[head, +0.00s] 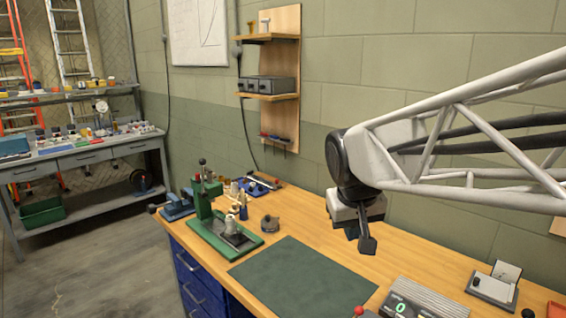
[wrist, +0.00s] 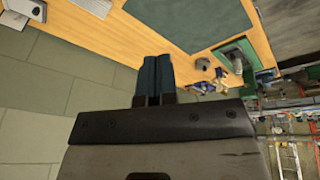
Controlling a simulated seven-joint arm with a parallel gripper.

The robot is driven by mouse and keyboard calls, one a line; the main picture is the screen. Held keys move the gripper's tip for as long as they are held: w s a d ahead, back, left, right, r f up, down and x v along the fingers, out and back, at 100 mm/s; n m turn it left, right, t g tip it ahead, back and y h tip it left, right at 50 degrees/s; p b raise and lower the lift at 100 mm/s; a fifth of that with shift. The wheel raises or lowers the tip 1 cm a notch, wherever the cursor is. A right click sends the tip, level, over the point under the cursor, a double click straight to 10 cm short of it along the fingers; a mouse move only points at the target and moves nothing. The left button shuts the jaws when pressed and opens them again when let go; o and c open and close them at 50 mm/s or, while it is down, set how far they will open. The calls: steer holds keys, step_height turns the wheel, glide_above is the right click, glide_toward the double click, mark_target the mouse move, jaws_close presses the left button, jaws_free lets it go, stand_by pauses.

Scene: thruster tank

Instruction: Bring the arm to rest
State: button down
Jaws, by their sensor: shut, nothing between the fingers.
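My gripper (head: 366,244) hangs above the wooden workbench in the head view, at the end of my white truss arm, which reaches in from the right. Its fingers are shut with nothing between them. In the wrist view the two dark fingers (wrist: 154,79) lie side by side, with the bench top (wrist: 100,28) beyond them. My gripper is clear of the bench and touches nothing that I can see.
A dark green mat (head: 302,280) lies bare on the bench. A green press (head: 222,222) stands left of it. A digital scale (head: 424,300) and a small grey device (head: 494,284) are at the front right. A wall shelf (head: 268,96) hangs behind.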

steer(key=s+d+f+m, duration=0.1)
steer(key=s+f, duration=0.3)
steer(key=s, duration=0.4)
steer(key=s+d+f, duration=0.4)
steer(key=s, duration=0.5)
steer(key=shift+m+g+y, duration=0.3)
steer(key=shift+m, duration=0.1)
